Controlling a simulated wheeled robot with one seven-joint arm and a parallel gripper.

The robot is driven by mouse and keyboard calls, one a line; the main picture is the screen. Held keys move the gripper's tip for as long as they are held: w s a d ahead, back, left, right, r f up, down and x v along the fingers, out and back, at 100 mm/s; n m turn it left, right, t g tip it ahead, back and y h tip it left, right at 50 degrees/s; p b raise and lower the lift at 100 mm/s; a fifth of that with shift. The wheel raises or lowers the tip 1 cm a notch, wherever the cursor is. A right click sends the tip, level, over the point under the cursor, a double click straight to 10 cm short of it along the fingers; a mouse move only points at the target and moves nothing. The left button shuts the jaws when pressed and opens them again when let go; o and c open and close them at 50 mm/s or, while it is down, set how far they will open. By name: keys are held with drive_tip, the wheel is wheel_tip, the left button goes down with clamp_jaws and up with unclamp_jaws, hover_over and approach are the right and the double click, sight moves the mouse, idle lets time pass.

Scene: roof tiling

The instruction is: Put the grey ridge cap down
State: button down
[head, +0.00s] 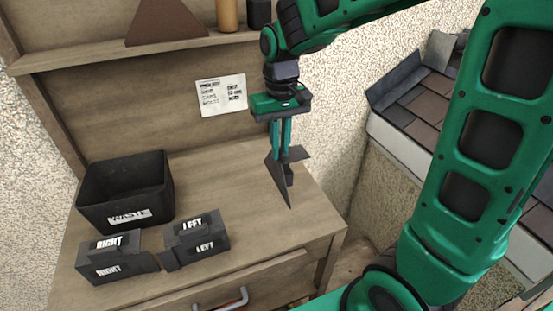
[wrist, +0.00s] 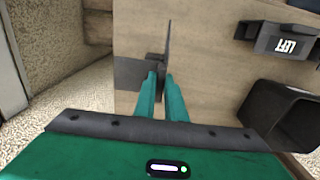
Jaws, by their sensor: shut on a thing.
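The grey ridge cap (head: 278,183) is a dark angled piece held below my gripper (head: 286,155), over the right part of the wooden bench top. In the wrist view the ridge cap (wrist: 134,74) shows as one flat wing and one edge-on wing, with my gripper's green fingers (wrist: 159,80) closed on its middle. Its lower tip appears close to the bench top (head: 240,190); I cannot tell whether it touches.
A black WASTE bin (head: 126,208) stands at the left of the bench. Dark blocks marked RIGHT (head: 113,262) and LEFT (head: 197,243) sit near the front edge. A shelf (head: 110,57) runs above. A tiled roof (head: 420,100) stands at right. Bench middle is clear.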

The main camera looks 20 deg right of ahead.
drive_tip(key=shift+f, duration=2)
drive_tip(key=c, duration=1.8)
unclamp_jaws()
drive_tip(key=shift+f, duration=0.15)
wheel_tip(320, 180, up, 12)
drive_tip(key=shift+r, duration=0.15)
drive_tip(key=s+d+f+m, duration=0.2)
drive_tip(key=s+d, duration=0.4)
drive_tip(key=s, duration=0.1)
drive_tip(key=s+d+f+m, duration=0.2)
drive_tip(key=s+d+f, duration=0.1)
drive_tip(key=s+d, duration=0.3)
drive_tip(key=s+d+f+m, duration=0.2)
drive_tip(key=s+d, duration=0.4)
drive_tip(key=s, duration=0.4)
drive_tip(key=shift+s+f, duration=0.1)
drive_tip(key=shift+f, duration=0.5)
